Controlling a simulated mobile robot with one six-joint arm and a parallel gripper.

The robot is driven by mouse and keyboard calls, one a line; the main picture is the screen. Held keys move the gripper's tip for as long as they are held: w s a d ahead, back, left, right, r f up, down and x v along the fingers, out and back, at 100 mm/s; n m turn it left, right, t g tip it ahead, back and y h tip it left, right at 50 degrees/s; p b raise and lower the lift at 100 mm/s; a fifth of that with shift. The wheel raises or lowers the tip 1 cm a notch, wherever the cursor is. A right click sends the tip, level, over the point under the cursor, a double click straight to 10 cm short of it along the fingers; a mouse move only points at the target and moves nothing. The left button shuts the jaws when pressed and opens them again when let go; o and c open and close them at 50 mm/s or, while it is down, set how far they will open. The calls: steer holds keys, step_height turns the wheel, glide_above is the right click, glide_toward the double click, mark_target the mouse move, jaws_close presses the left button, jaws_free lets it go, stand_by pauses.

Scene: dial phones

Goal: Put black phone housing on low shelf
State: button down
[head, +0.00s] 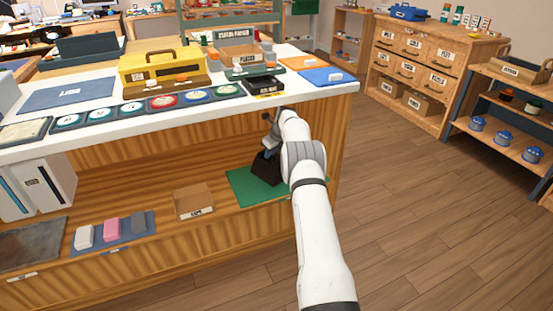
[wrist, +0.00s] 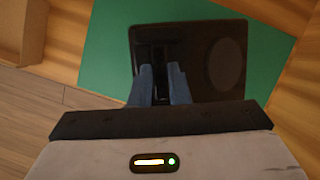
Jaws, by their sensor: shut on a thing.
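The black phone housing (wrist: 215,62) is in the wrist view, over the green mat (wrist: 108,45). My gripper (wrist: 160,72) is shut on a narrow raised part of the housing. In the head view the housing (head: 266,168) is at the green mat (head: 243,188) on the low shelf (head: 150,195) under the white counter, and my arm partly covers it. I cannot tell whether the housing touches the mat. In the head view my gripper (head: 270,140) is mostly hidden by my wrist.
A cardboard box (head: 193,201) stands left of the mat on the low shelf. Pink and grey blocks (head: 111,229) lie farther left. The white counter edge (head: 200,122) overhangs the shelf. The wooden floor (head: 430,200) at the right is clear.

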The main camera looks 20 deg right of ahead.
mark_target(271, 156)
step_height(271, 156, down, 4)
steer(key=shift+w+r+b, duration=0.1)
steer(key=shift+r+b, duration=0.05)
steer(key=shift+b, duration=0.85)
steer(key=c, duration=1.4)
jaws_free()
steer(key=shift+r, duration=0.1)
steer(key=shift+o, duration=0.2)
steer(key=shift+a, duration=0.1)
steer(key=shift+r, duration=0.1)
